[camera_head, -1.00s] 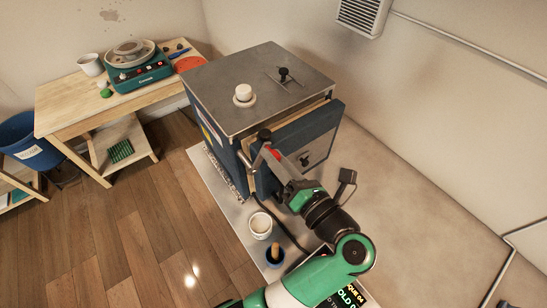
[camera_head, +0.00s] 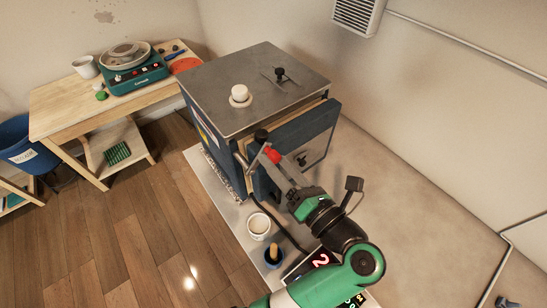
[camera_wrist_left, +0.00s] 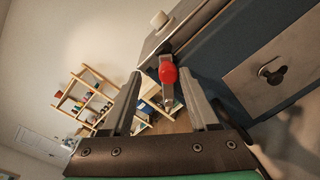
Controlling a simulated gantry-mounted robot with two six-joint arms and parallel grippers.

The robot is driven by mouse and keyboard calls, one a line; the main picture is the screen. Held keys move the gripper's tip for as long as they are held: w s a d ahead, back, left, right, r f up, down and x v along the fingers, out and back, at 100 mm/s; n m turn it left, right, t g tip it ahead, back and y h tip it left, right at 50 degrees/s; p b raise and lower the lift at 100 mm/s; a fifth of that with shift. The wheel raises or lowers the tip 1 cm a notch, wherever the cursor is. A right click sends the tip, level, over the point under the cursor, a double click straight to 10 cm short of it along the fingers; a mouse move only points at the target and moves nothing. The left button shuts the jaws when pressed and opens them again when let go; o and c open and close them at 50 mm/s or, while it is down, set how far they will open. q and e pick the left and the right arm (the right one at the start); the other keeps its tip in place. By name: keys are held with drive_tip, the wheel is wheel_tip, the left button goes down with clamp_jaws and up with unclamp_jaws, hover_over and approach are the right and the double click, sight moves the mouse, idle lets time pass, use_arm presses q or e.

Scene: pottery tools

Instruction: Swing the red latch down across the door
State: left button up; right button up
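The blue kiln door (camera_head: 322,124) is on the kiln's front, with a pale edge showing between it and the body. The red latch knob (camera_head: 273,155) is at the door's left side, by a metal bracket. In the left wrist view the red knob (camera_wrist_left: 168,74) tops a short metal latch bar (camera_wrist_left: 168,98). My left gripper (camera_head: 277,168) is just in front of the knob. In the wrist view it is open (camera_wrist_left: 160,78), with the knob seen between its fingertips; contact cannot be told. My right gripper is not in view.
The kiln top (camera_head: 257,85) carries a white plug and a black knob. A white cup (camera_head: 258,225) and a dark blue pot (camera_head: 274,255) stand below my left arm. A wooden table (camera_head: 70,110) with a pottery wheel is at left.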

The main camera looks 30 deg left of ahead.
use_arm(q)
drive_tip(key=b+v, duration=0.1)
drive_tip(key=v, duration=0.8)
drive_tip(key=shift+d, duration=0.3)
drive_tip(key=shift+s, duration=0.1)
